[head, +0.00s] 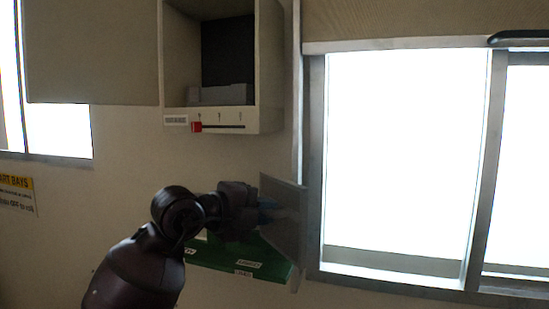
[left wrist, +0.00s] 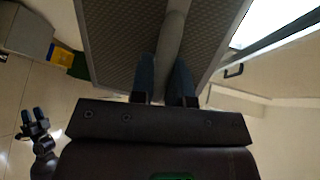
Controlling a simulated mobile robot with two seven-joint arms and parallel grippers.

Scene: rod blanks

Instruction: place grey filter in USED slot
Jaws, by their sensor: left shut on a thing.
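The grey filter (head: 287,222) is a flat panel held upright and edge-on at the wall beside the window. My left gripper (head: 268,212) is shut on its handle. In the left wrist view the two blue fingers (left wrist: 164,82) close around a grey bar on the filter's mesh face (left wrist: 115,40). A green rack (head: 225,257) with small white labels is below and behind the filter, partly hidden by my arm and the panel.
An open wall cabinet (head: 265,60) with a grey block inside and a red slider (head: 196,127) below is above the arm. A bright window (head: 405,150) fills the right. A yellow thing (left wrist: 66,60) is at the left in the wrist view.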

